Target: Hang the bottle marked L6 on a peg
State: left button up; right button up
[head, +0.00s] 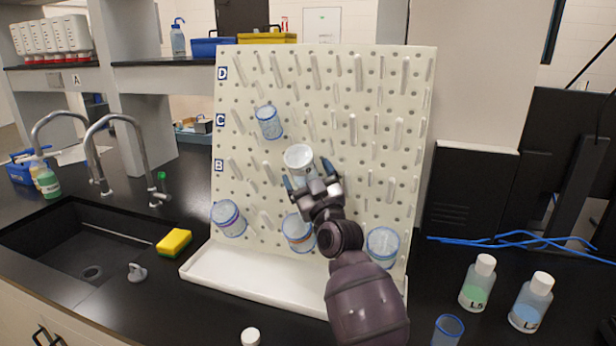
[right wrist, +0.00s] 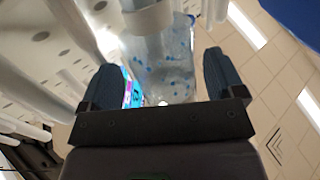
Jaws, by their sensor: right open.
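My right gripper (head: 311,180) is open at the pegboard (head: 390,80), with a clear vessel (head: 299,156) just beyond its fingers in the middle of the board. In the right wrist view a clear, blue-speckled vessel (right wrist: 165,65) with a white band stands between the open fingers (right wrist: 160,85); a bright coloured patch shows at its left. I cannot read L6 on it, and my gripper hides part of it. At the right, a white-capped bottle (head: 475,288) with green liquid seems marked L5. Another white-capped bottle (head: 530,302) with blue liquid has an unclear mark. My left gripper is not in view.
Clear vessels hang on the board, upper left (head: 269,122), lower left (head: 228,218), lower middle (head: 298,232) and lower right (head: 382,246). The board has a white drip tray (head: 240,278). A sponge (head: 174,242), sink (head: 80,250) and blue-rimmed beaker (head: 447,330) stand nearby.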

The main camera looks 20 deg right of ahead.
jog(key=v, duration=1)
jog(key=shift+s+f+b, duration=0.2)
jog(key=shift+s+b, duration=0.15)
